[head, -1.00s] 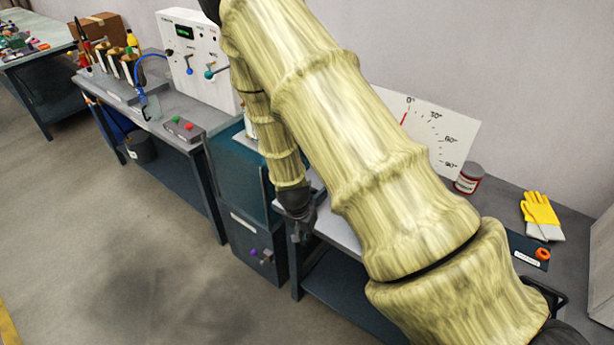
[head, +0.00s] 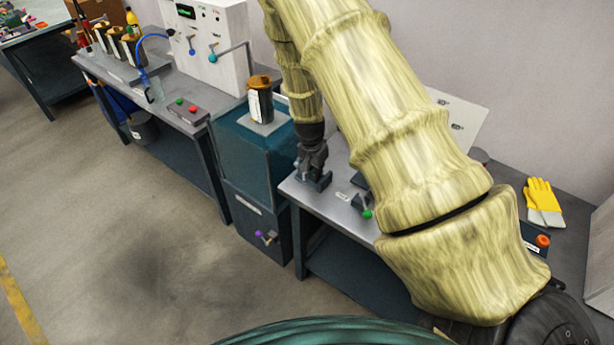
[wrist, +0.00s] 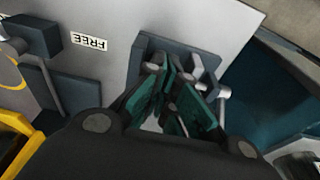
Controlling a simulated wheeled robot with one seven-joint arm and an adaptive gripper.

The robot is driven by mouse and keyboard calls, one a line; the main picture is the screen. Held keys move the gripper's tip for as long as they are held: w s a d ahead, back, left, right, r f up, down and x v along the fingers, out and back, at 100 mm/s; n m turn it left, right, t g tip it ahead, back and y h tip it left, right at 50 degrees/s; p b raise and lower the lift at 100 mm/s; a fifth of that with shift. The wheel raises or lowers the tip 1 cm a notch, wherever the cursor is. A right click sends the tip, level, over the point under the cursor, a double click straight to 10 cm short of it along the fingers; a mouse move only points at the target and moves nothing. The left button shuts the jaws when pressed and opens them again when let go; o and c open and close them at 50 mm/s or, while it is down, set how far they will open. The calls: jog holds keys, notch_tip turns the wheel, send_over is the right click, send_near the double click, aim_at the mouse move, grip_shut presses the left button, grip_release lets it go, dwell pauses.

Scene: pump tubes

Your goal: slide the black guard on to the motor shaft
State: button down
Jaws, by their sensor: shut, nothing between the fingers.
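My gripper (head: 313,172) is low over the near left part of the grey bench, beside the teal cabinet. Its dark fingers with green inner pads (wrist: 182,98) are shut and empty in the wrist view. A dark slotted block (wrist: 178,55) is on the bench at the fingertips, with a light grey rod (wrist: 223,98) at its right side; I cannot tell whether they touch the fingers. I cannot surely pick out the black guard or the motor shaft; my arm hides much of the bench.
A dark bracket (wrist: 35,35) stands farther left. Yellow gloves (head: 541,198) lie at the right.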

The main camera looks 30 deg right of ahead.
jog(key=d, duration=0.1)
jog(key=w+d+p, duration=0.1)
jog(key=shift+d+r, duration=0.1)
jog(key=shift+d, duration=0.2)
jog(key=shift+a+f+p, duration=0.1)
jog(key=shift+f+p, duration=0.3)
jog(key=shift+f, duration=0.05)
jog(key=shift+f+b, duration=0.3)
jog(key=shift+f, duration=0.1)
jog(key=shift+s+a, duration=0.1)
jog(key=shift+s, duration=0.05)
jog(key=shift+f, duration=0.1)
